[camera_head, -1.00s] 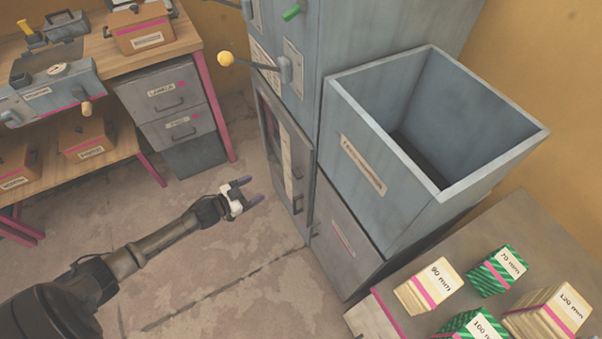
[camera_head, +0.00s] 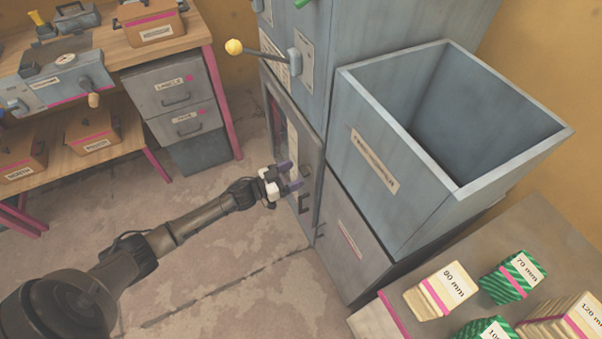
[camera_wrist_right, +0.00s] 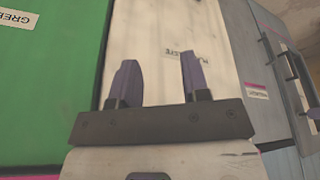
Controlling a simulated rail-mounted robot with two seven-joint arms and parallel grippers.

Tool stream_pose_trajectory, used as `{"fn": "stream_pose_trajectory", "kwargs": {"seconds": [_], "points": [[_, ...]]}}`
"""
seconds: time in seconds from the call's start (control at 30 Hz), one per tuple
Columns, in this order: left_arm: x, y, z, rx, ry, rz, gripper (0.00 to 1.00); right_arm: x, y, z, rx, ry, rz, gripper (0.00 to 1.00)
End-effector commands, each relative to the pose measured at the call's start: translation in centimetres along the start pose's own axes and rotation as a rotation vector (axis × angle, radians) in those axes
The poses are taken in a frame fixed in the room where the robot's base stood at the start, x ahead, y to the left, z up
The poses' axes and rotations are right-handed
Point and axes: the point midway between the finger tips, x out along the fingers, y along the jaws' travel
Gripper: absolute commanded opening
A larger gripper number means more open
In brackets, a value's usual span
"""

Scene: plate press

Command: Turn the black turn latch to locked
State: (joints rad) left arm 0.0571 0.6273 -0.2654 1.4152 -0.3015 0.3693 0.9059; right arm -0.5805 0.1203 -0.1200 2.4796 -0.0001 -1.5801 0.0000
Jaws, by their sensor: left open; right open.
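A grey lower cabinet door (camera_head: 310,150) stands below the lever in the head view. A small black L-shaped fitting (camera_head: 303,203) sits on its lower part, just below my left gripper; I cannot tell for sure whether it is the turn latch, or its setting. My left gripper (camera_head: 290,175) is open and empty, its purple fingertips pointing right at the door face. Whether they touch the door is unclear. My right gripper (camera_wrist_right: 157,82) shows only in the right wrist view, open, its fingers over a cream panel (camera_wrist_right: 170,30) with upside-down lettering.
A yellow-knobbed lever (camera_head: 234,47) juts out above the door. An open-topped grey bin (camera_head: 500,175) stands right of it. Labelled blocks (camera_head: 441,290) lie on a table at front right. A workbench (camera_head: 130,50) with drawers is at left. The floor between is clear.

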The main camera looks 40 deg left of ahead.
Motion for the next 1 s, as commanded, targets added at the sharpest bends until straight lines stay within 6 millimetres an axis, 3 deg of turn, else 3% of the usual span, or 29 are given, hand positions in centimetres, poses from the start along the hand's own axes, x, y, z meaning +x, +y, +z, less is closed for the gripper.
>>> {"fn": "stream_pose_trajectory", "kwargs": {"seconds": [0.3,0.7,1.0], "points": [[3.0,0.0,0.0,0.0,0.001,0.0,0.7,0.9,0.0,0.3,0.0,0.0,0.0,0.43],[3.3,0.0,0.0,0.0,0.0,0.001,0.7,0.9,-0.1,0.3,0.0,0.0,0.0,0.43],[3.3,0.0,0.0,0.0,0.0,0.001,0.41,0.9,-0.1,0.3,0.0,0.0,0.0,0.43]]}}
